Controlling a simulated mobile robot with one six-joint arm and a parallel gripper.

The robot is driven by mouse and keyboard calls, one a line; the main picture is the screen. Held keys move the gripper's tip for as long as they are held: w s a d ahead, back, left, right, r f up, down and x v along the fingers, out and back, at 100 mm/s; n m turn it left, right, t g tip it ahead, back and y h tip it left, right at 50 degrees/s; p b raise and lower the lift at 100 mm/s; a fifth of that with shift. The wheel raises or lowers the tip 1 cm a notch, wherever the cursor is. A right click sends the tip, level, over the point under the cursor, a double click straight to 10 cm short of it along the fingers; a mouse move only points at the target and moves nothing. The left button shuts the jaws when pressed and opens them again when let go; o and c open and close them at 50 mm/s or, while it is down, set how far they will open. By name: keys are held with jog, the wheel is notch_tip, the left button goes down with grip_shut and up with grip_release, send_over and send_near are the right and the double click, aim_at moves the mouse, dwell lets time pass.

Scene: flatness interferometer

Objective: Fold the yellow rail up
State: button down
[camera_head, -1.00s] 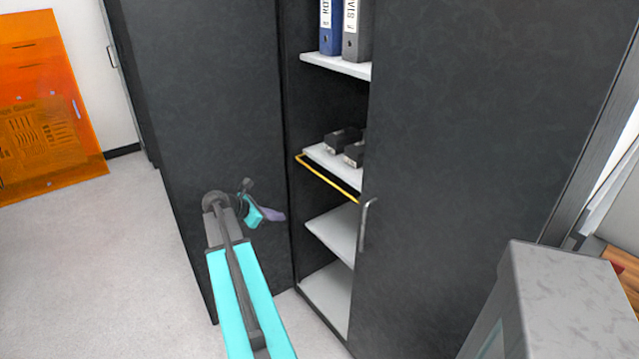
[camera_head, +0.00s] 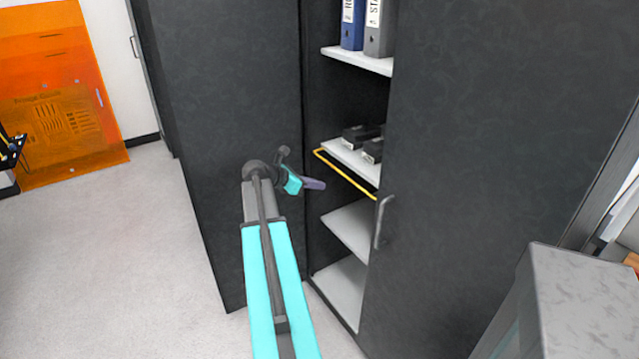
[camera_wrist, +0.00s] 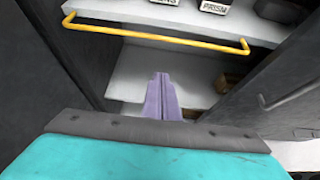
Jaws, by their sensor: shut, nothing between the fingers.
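The yellow rail (camera_head: 345,174) is a thin bar across the front of a middle shelf in the dark cabinet, at or just below that shelf's edge. In the wrist view the yellow rail (camera_wrist: 155,37) runs across the upper part, with a short bent arm at each end. My gripper (camera_head: 316,184) is in front of the cabinet opening, lower and to the left of the rail. In the wrist view my gripper's purple fingers (camera_wrist: 161,82) are together and empty, pointing at the opening below the rail, apart from it.
Small dark boxes (camera_head: 362,136) stand on the shelf behind the rail. A lower white shelf (camera_head: 350,228) lies beneath. A dark door with a metal handle (camera_head: 382,222) covers the right side. A grey block-like unit (camera_head: 585,290) stands at front right. The floor at left is clear.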

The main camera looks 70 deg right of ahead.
jog(key=s+d+p, duration=0.2)
jog(key=s+d, duration=0.2)
jog(key=d, duration=0.3)
jog(key=shift+s+f+p, duration=0.25)
jog(key=shift+p, duration=0.1)
jog(key=shift+s+r, duration=0.1)
jog(key=shift+s, duration=0.05)
dwell(0.5)
